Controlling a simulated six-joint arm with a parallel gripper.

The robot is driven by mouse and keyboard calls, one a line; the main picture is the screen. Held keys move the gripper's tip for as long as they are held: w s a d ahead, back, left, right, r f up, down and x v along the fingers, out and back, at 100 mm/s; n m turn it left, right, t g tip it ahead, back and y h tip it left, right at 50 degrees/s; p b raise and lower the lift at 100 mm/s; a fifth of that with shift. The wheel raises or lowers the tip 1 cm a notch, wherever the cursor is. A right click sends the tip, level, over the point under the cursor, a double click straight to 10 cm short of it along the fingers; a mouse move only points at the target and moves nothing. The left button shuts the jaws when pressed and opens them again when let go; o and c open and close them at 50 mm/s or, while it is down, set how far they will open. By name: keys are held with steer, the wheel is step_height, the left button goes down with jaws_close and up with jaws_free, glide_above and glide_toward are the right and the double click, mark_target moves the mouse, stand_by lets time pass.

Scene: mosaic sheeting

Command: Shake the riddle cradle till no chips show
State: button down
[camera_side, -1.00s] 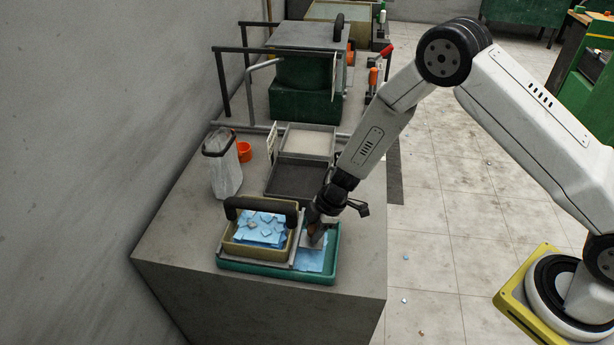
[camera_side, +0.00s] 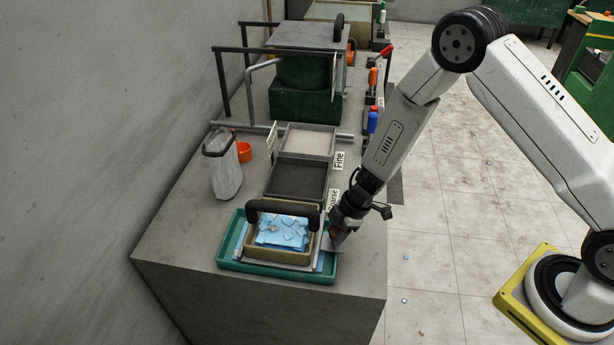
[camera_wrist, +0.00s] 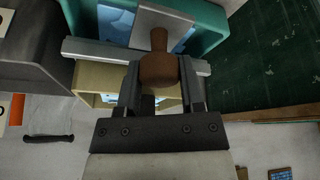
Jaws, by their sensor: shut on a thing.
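The riddle cradle (camera_side: 257,258) is a tan open box with a black arched handle (camera_side: 283,206). It sits over a teal tray (camera_side: 231,262) at the front of the bench. Pale bluish chips (camera_side: 283,234) show on light-blue material inside it. My gripper (camera_side: 338,238) is at the cradle's right end. In the wrist view my gripper (camera_wrist: 161,92) is shut on a brown wooden grip (camera_wrist: 158,68), with a grey plate (camera_wrist: 160,24) and grey rail (camera_wrist: 92,50) beside it. The bottom of the tray is mostly hidden by the cradle.
Behind the cradle are a dark tray (camera_side: 296,182) labelled Coarse and a pale one (camera_side: 308,142) labelled Fine. A whitish bag (camera_side: 227,178) and orange cup (camera_side: 244,151) stand at left. A wall (camera_side: 110,110) bounds the left. Small bits (camera_side: 404,300) lie on the floor.

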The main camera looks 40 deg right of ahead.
mark_target(314, 229)
steer(key=shift+s+d, duration=1.35)
steer(key=shift+d, duration=0.05)
steer(key=shift+a, duration=0.1)
steer(key=shift+w+a, duration=3.2)
steer(key=shift+w, duration=0.1)
steer(key=shift+s+d, duration=3.3)
steer(key=shift+s, duration=0.05)
steer(key=shift+c, duration=0.7)
jaws_free()
